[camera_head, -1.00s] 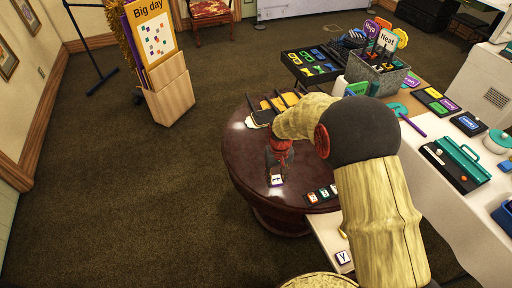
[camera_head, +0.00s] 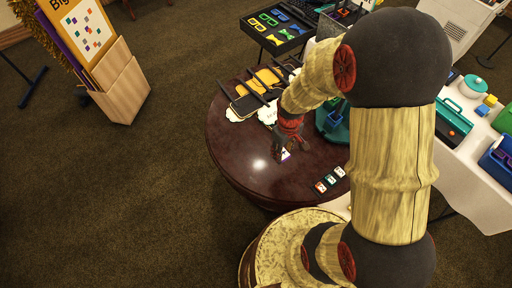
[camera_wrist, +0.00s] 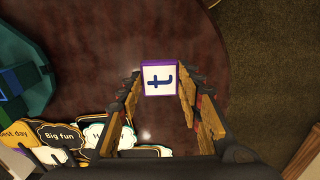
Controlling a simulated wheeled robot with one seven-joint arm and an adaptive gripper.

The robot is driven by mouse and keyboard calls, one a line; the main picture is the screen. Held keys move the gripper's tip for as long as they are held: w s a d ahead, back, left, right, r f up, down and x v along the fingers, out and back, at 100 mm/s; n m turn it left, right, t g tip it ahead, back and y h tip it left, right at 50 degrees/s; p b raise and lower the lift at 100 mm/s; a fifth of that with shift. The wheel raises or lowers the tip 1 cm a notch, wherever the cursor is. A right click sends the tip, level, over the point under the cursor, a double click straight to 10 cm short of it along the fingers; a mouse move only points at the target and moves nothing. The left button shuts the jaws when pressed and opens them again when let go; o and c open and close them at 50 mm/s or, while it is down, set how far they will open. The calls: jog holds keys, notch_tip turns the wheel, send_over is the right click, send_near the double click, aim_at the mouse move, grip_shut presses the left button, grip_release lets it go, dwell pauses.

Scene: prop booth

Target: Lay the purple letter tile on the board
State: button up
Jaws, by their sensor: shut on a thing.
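The purple-edged letter tile (camera_wrist: 159,78) has a white face with a dark "t" in the wrist view. My gripper (camera_wrist: 161,80) is shut on it, one finger at each side. In the head view, the tile (camera_head: 285,156) is a small pale and purple spot under my gripper (camera_head: 287,150), over the dark round table (camera_head: 240,135). I cannot tell its height above the tabletop. A short row of letter tiles (camera_head: 330,180) lies near the table's right edge. I cannot tell whether a board lies under that row.
Word signs (camera_wrist: 62,136) and black-framed pieces (camera_head: 255,95) lie on the table's far side. A teal stand (camera_head: 333,125) is right of my gripper, partly hidden by my arm. The table's left and front are clear. A wooden sign holder (camera_head: 122,90) stands on the floor.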

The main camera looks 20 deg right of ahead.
jog(key=shift+f, duration=0.1)
jog(key=w+a+f+b, duration=0.3)
jog(key=w+a+f, duration=0.1)
jog(key=w, duration=0.4)
send_over(256, 151)
jog(key=f, duration=0.3)
jog(key=s+f+b, duration=0.1)
jog(key=f, duration=0.1)
jog(key=shift+d, duration=0.25)
jog(key=shift+w+a+f, duration=0.1)
jog(key=shift+w+f, duration=0.05)
jog(key=shift+w, duration=0.05)
jog(key=shift+w+a+f+b, duration=0.15)
jog(key=shift+f+b, duration=0.2)
jog(key=shift+f, duration=0.55)
jog(key=shift+w+d+f+b, duration=0.1)
jog(key=shift+f+b, duration=0.25)
jog(key=shift+f, duration=0.5)
jog(key=shift+f, duration=0.15)
jog(key=o, duration=0.9)
jog(key=shift+o, duration=0.2)
